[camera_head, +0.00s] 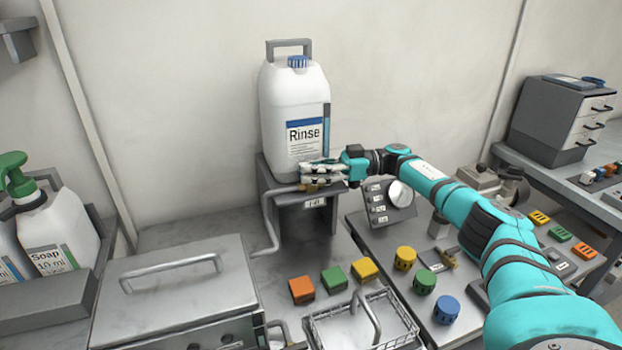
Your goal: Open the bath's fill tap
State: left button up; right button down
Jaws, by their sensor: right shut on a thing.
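The bath (180,290) is a grey metal box with a lid and bar handle at the lower left. The white Rinse jug (294,110) stands on a grey stand (288,215) behind it. A bent grey pipe (268,225) runs down from the stand's front toward the bath. The brass fill tap (312,187) is at the stand's top front edge, partly hidden by my right gripper. My right gripper (308,173) reaches in from the right, just below the jug's label, and is shut on the tap. My left gripper is out of view.
A wire basket (402,325) and orange, green and yellow blocks (334,276) lie in front of the stand. Soap jugs (62,235) stand at left.

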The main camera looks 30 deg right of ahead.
dwell(0.5)
jog(key=c, duration=1.4)
grip_release()
jog(key=shift+o, duration=0.4)
jog(key=shift+a, duration=0.1)
